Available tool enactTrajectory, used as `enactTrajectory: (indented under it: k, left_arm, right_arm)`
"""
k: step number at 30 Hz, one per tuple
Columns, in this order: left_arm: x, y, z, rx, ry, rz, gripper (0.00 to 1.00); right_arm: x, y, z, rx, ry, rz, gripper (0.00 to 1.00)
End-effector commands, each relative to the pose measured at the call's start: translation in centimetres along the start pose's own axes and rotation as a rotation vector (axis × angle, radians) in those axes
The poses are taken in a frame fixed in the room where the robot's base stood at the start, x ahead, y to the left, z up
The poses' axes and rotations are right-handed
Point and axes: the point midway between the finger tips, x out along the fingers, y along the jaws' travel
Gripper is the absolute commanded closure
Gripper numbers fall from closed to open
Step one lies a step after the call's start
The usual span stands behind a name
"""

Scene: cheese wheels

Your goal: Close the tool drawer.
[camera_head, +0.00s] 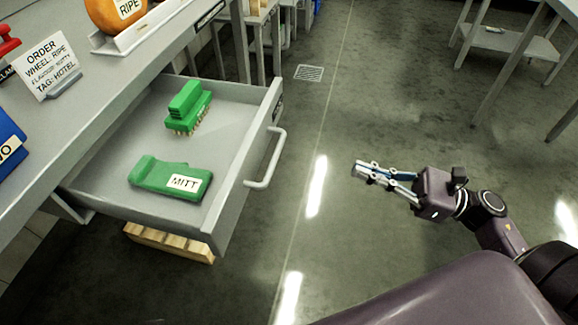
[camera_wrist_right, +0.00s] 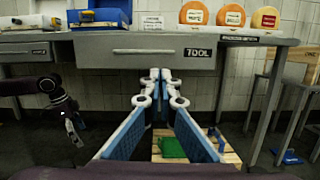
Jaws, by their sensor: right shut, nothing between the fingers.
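The grey tool drawer (camera_head: 232,190) stands pulled out from the bench in the head view, with a bar handle (camera_head: 266,160) on its front. A green brush (camera_head: 187,108) and a green mitt (camera_head: 165,178) lie inside it. In the right wrist view the drawer front (camera_wrist_right: 95,46) faces me, with a TOOL label (camera_wrist_right: 198,53). My right gripper (camera_head: 358,169) is shut and empty, to the right of the handle and apart from it; its fingers also show in the right wrist view (camera_wrist_right: 160,75). My left gripper (camera_wrist_right: 74,132) shows small at the left there; its jaw state is unclear.
The bench top (camera_head: 90,75) carries an order card (camera_head: 50,65) and an orange cheese wheel (camera_head: 112,12) on a stand. A wooden pallet (camera_head: 170,243) lies under the drawer. The floor between handle and right gripper is clear. Tables stand at the far right.

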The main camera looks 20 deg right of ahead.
Motion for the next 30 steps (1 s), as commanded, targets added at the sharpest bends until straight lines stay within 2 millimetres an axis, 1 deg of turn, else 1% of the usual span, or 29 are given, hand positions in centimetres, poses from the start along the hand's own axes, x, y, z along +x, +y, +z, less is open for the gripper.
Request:
enactTrajectory:
  k: [2, 5, 8, 15, 21, 25, 30]
  left_arm:
    - [-0.1, 0.0, 0.0, 0.0, 0.002, 0.0, 0.1]
    - [-0.1, 0.0, 0.0, 0.0, 0.0, 0.0, 0.1]
    - [0.2, 0.0, 0.1, 0.0, -0.002, 0.0, 0.1]
    - [1.6, 0.1, 0.5, 0.002, -0.01, 0.002, 0.1]
    - [2.8, 0.2, 0.9, 0.003, -0.016, 0.003, 0.1]
    - [3.5, 0.2, 1.2, 0.003, -0.02, 0.003, 0.1]
    - [4.0, 0.2, 1.4, 0.004, -0.022, 0.004, 0.1]
  right_arm:
    - [0.2, 0.6, 0.0, -0.034, 0.007, 0.024, 1.0]
    - [1.0, 0.7, 0.2, -0.04, 0.007, 0.03, 1.0]
    - [2.5, 0.8, 0.3, -0.039, 0.004, 0.03, 1.0]
    - [7.7, 0.8, 0.3, -0.037, 0.003, 0.028, 1.0]
    - [11.5, 0.8, 0.3, -0.036, 0.004, 0.026, 1.0]
    - [13.1, 0.8, 0.2, -0.034, 0.005, 0.023, 1.0]
    - [14.0, 0.8, 0.1, -0.033, 0.006, 0.022, 1.0]
